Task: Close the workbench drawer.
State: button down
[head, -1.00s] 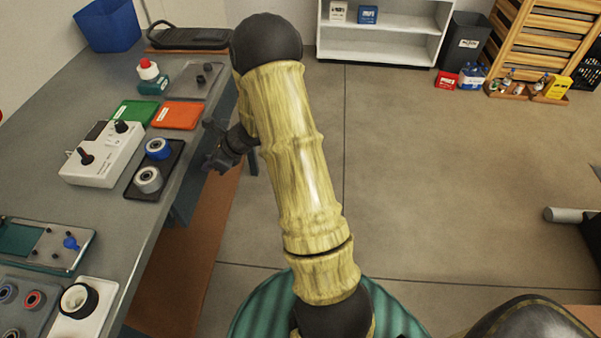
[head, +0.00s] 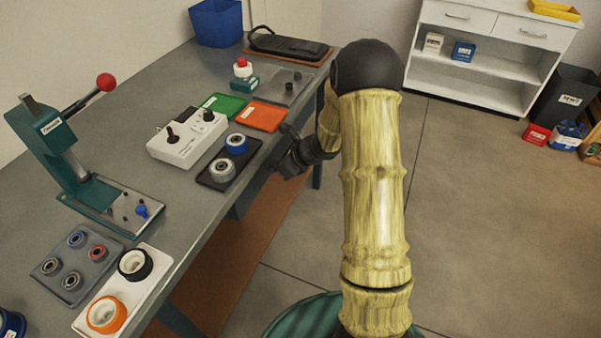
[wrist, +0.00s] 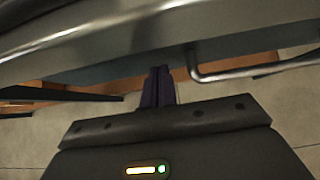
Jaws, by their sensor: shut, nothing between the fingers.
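The grey workbench (head: 215,215) runs along the left of the head view. Below its front edge a blue-grey drawer part (head: 240,203) shows, largely hidden by the bench top. In the wrist view the bench's metal edge (wrist: 110,38) crosses the top, with a blue-grey front (wrist: 130,73) under it and a bar handle (wrist: 235,71) to the right. How far the drawer stands out is unclear. My gripper (wrist: 158,84) is shut and empty, its fingertips close to the blue-grey front, left of the handle; contact is unclear. In the head view my gripper (head: 284,168) is beside the bench's front edge.
The bench carries a green press (head: 70,165), a white control box (head: 187,140), a dark tray of rollers (head: 213,181) and a white tray (head: 150,268). A white cabinet (head: 480,90) and dark bin (head: 565,100) stand at the back. Floor right of my arm is clear.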

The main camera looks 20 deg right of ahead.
jog(key=s+d+f+p+v, duration=0.1)
jog(key=v, duration=1.1)
jog(key=shift+f, duration=0.25)
jog(key=shift+s+d, duration=0.1)
jog(key=shift+s, duration=0.05)
jog(key=s+a+r+n+g+h, duration=0.2)
jog(key=s+a+n+h, duration=0.15)
jog(key=s+n, duration=0.75)
jog(key=s+a+r+n+g+h, duration=0.3)
jog(key=s+n, duration=0.4)
jog(key=n, duration=0.8)
notch_tip(320, 180, up, 15)
jog(key=t+p, duration=0.1)
jog(key=p, duration=1.4)
jog(key=shift+a+f+n, duration=0.2)
jog(key=shift+a+n, duration=0.1)
jog(key=shift+a, duration=0.15)
